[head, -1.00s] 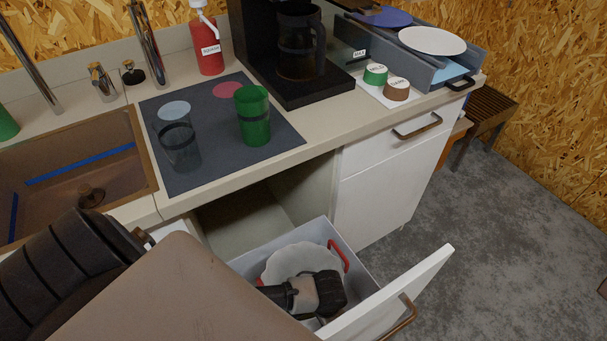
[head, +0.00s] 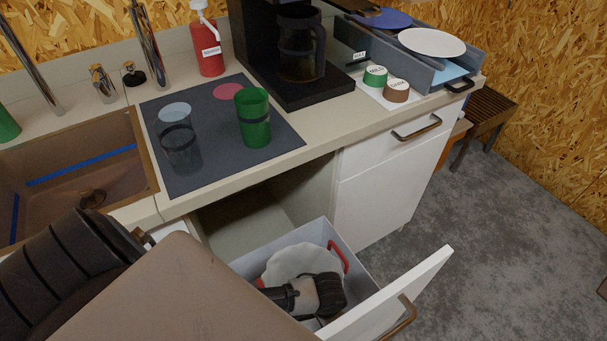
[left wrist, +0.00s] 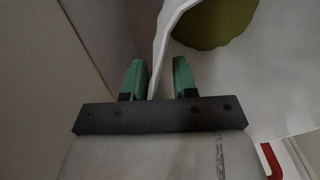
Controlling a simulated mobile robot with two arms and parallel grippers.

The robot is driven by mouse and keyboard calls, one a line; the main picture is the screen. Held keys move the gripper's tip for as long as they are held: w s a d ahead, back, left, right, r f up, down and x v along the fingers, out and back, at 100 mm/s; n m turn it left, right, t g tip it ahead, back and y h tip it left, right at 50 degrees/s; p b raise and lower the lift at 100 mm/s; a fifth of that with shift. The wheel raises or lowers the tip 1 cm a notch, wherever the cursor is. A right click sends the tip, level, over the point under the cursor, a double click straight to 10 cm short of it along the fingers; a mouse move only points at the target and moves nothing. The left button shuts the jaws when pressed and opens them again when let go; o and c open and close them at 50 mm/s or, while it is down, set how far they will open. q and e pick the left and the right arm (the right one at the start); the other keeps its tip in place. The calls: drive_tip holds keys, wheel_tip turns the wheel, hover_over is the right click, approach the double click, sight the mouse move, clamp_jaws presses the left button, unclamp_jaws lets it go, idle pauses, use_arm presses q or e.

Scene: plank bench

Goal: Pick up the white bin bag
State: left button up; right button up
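The white bin bag (head: 296,260) sits inside the pulled-out drawer under the counter, its mouth open and red parts at its edges. My left arm reaches down over it. In the left wrist view my left gripper (left wrist: 158,80) is open, its two green fingertips apart. The thin upright edge of the white bag (left wrist: 240,85) stands between them, with a gap showing to the fingers. A round olive-green thing (left wrist: 212,22) lies inside the bag. In the head view the left fingertips are hidden behind the gripper body. My right gripper is not in view.
The grey drawer wall (head: 305,232) and white drawer front (head: 400,292) with its handle enclose the bag closely. Above is the counter (head: 235,185) with a green cup (head: 253,117), a clear glass (head: 179,150) and a coffee machine (head: 262,60).

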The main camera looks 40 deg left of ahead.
use_arm(q)
clamp_jaws()
drive_tip(key=shift+d, duration=0.1)
idle(1.1)
